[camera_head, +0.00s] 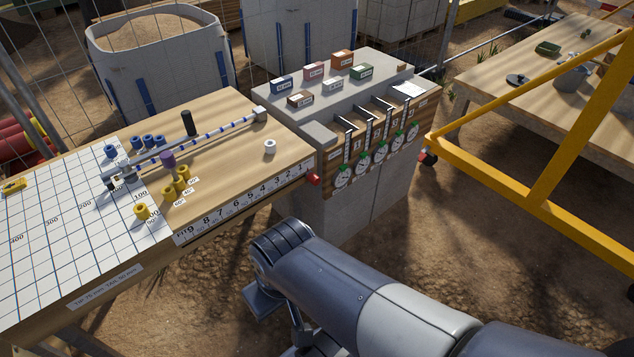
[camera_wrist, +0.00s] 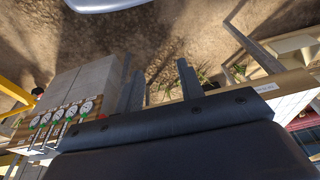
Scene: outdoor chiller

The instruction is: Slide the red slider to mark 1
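The red slider (camera_head: 314,180) is a small red block at the right end of the numbered scale strip (camera_head: 245,204) on the workbench's front edge. The strip's large numerals fall from 9 on the left to low numbers on the right. The slider sits by the low-number end; its exact reading is too small to tell. My arm crosses the lower middle of the head view, below and right of the bench, apart from the slider. In the wrist view my gripper (camera_wrist: 160,88) has two fingers standing apart with nothing between them.
The workbench (camera_head: 235,120) holds blue and yellow cylinders and a rail. A concrete block (camera_head: 365,210) with dials (camera_head: 364,164) stands right of the slider. A yellow frame (camera_head: 520,195) and another table (camera_head: 540,80) are further right. Bare ground lies in front.

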